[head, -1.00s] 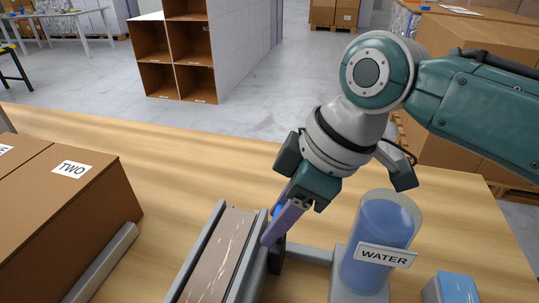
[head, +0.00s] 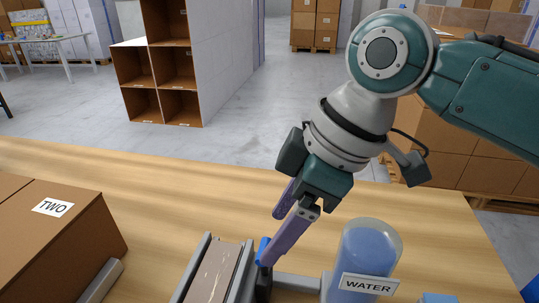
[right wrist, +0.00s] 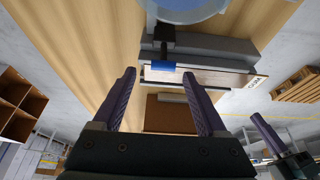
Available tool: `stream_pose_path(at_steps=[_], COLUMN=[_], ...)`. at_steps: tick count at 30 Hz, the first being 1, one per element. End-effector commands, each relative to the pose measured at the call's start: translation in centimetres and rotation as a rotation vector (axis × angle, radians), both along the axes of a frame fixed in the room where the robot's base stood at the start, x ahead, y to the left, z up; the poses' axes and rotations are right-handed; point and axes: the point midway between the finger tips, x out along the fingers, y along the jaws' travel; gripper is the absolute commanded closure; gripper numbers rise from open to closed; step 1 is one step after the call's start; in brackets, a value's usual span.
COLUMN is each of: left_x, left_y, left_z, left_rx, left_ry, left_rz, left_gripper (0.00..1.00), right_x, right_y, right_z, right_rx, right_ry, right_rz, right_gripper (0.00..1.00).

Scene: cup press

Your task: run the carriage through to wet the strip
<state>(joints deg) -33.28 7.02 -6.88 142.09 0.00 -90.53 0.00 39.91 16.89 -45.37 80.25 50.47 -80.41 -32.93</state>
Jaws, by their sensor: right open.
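The brown strip (head: 214,274) with pale streaks lies in a grey track at the bottom centre of the head view. The blue carriage handle (head: 263,249) stands beside the track, partly hidden by a purple finger; it also shows in the right wrist view (right wrist: 163,66). My right gripper (head: 272,238) is open at the handle. In the right wrist view its fingers (right wrist: 160,76) stand on either side of the blue handle, with gaps. A clear cylinder of blue water (head: 369,250), labelled WATER, stands right of the track. My left gripper (right wrist: 268,135) shows partly in the right wrist view.
A brown box labelled TWO (head: 70,235) stands on the table at left, with a grey bar (head: 100,283) beside it. A blue block (head: 438,298) is cut off at the bottom right. The wooden table (head: 150,175) is clear behind the track.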

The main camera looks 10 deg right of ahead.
Motion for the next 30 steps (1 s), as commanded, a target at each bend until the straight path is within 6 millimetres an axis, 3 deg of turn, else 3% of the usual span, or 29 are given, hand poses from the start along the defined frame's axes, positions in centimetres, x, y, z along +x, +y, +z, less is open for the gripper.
stream_pose_path(at_steps=[3,7,21,26,30], left_x=[0.0,0.0,0.0,0.0,0.1], left_y=[0.0,0.0,0.0,-0.1,-0.2], left_z=[0.5,0.7,0.9,2.3,4.3], left_rx=[0.0,0.0,-0.002,-0.004,-0.006], left_ry=[0.0,0.0,-0.001,-0.001,-0.001], left_rz=[0.0,0.0,0.002,0.003,0.003], left_gripper=[1.0,1.0,1.0,1.0,1.0], right_x=[-0.2,-0.4,-0.9,-3.6,-7.5], right_y=[-0.9,-1.4,-1.6,-0.5,-0.4], right_z=[2.3,3.8,4.3,3.8,3.7], right_rx=[0.0,0.002,0.004,0.039,0.082], right_ry=[-0.002,-0.001,0.003,0.018,0.035], right_rz=[0.0,-0.001,-0.005,-0.068,-0.242], right_gripper=[0.25,0.25,0.25,0.25,0.25])
